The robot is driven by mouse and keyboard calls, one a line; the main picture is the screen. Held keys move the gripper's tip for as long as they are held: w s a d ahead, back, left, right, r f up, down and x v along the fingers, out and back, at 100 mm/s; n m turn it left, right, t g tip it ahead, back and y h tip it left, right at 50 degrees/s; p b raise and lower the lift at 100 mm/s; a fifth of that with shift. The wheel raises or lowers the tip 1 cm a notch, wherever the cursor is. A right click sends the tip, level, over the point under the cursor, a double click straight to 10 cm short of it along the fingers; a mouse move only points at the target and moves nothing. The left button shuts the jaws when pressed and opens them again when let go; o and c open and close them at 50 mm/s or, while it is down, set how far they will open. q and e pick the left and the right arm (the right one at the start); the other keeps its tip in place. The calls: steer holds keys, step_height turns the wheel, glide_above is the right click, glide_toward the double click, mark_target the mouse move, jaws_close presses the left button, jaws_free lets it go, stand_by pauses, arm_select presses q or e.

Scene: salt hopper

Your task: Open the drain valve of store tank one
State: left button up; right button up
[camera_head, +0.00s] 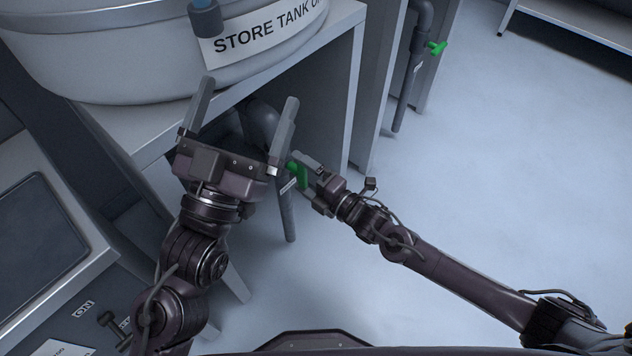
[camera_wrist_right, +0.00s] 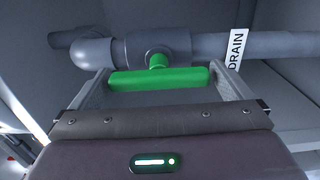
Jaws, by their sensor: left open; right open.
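The white store tank one (camera_head: 130,50) stands at the upper left, its label reading "STORE TANK O…", cut off. Under its stand a grey drain pipe (camera_head: 287,217) carries a valve with a green handle (camera_head: 303,176). A "DRAIN" label (camera_wrist_right: 237,50) is on the pipe. My left gripper (camera_head: 248,103) is open and empty in front of the tank stand.
The tank stand's side panel (camera_head: 325,100) is just behind my right gripper. Another pipe with a green valve handle (camera_head: 437,48) is at the upper right. A panel with an "ON" mark (camera_head: 83,308) is at the lower left. The floor at the right is clear.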

arm_select(q)
step_height(320, 180, down, 13)
steer(key=w+d+g+y+p, duration=0.1)
steer(key=g+y, duration=0.1)
steer(key=g, duration=0.4)
steer(key=shift+d+y+p, duration=0.25)
steer(key=shift+y+p, duration=0.05)
steer(key=shift+p, duration=0.05)
arm_select(e)
steer(key=v, duration=0.7)
arm_select(q)
steer(key=shift+w, duration=0.15)
arm_select(e)
steer(key=shift+s+d, duration=0.1)
steer(key=shift+d, duration=0.05)
